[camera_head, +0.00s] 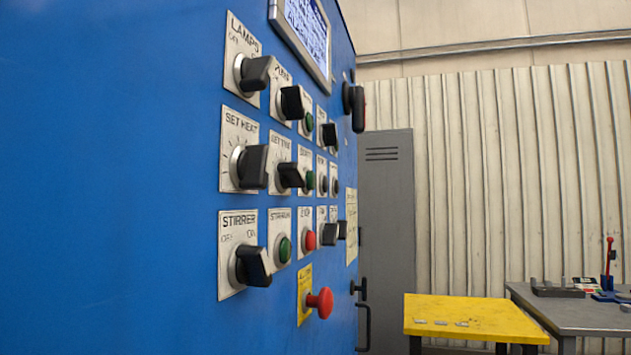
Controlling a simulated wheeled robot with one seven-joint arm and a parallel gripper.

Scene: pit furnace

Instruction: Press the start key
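A blue control cabinet (120,180) fills the left of the view, its front seen at a steep angle. Its panel has three green keys: one in the top row (309,122), one in the middle row (309,181) and one in the bottom row (284,249). Their small labels are too blurred for me to tell surely which one reads start. A red key (310,240) sits just right of the bottom green one. My gripper is not in view.
Black knobs stick out beside the keys, including the lamps knob (256,72), set heat knob (253,166) and stirrer knob (254,266). A red mushroom button (321,302) protrudes below. A yellow table (475,318) and grey bench (580,313) stand at right.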

